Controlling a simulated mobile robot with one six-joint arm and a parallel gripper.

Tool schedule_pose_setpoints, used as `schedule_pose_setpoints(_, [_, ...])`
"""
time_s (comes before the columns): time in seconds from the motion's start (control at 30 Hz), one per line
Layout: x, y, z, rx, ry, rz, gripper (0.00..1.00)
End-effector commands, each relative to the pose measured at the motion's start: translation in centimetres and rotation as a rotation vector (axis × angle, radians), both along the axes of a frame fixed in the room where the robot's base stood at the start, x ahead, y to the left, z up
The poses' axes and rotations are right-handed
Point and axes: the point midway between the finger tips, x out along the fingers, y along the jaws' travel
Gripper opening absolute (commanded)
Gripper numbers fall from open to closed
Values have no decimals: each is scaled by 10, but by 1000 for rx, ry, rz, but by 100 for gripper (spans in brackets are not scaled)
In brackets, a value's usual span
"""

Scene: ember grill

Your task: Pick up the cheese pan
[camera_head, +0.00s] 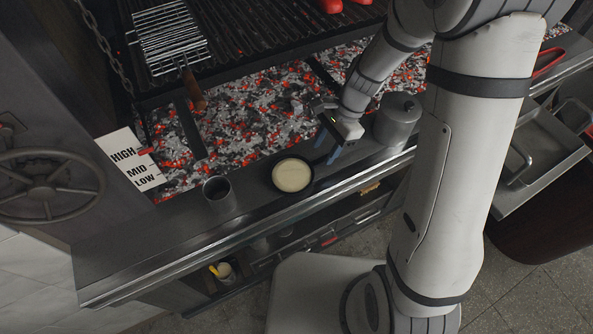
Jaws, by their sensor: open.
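The cheese pan is a small dark round pan holding a pale yellow disc of cheese (291,175). It sits on the steel ledge (150,243) in front of the coals, and its dark rim (307,186) shows around the cheese. My gripper (327,146) is open and empty, up and to the right of the pan, with its blue fingertips pointing down toward the ledge. A gap shows between the fingertips and the pan.
A lidded metal pot (397,120) stands close right of my gripper. A small metal cup (217,189) stands left of the pan. Glowing coals (250,115) lie behind the ledge, under a dark grill grate (260,30). The ledge's left part is clear.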

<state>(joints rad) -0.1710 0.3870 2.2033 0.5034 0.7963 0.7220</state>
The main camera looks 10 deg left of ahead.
Motion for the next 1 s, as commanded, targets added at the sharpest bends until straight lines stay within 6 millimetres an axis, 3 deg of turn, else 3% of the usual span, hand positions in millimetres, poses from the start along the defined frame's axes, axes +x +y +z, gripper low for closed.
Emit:
schedule_pose_setpoints(0.3, [-11,15,-36,-1,1,0,44])
schedule_pose_setpoints(0.57, [-11,15,-37,0,-2,1,43])
schedule_pose_setpoints(1.0, [-11,15,-37,0,-1,0,7])
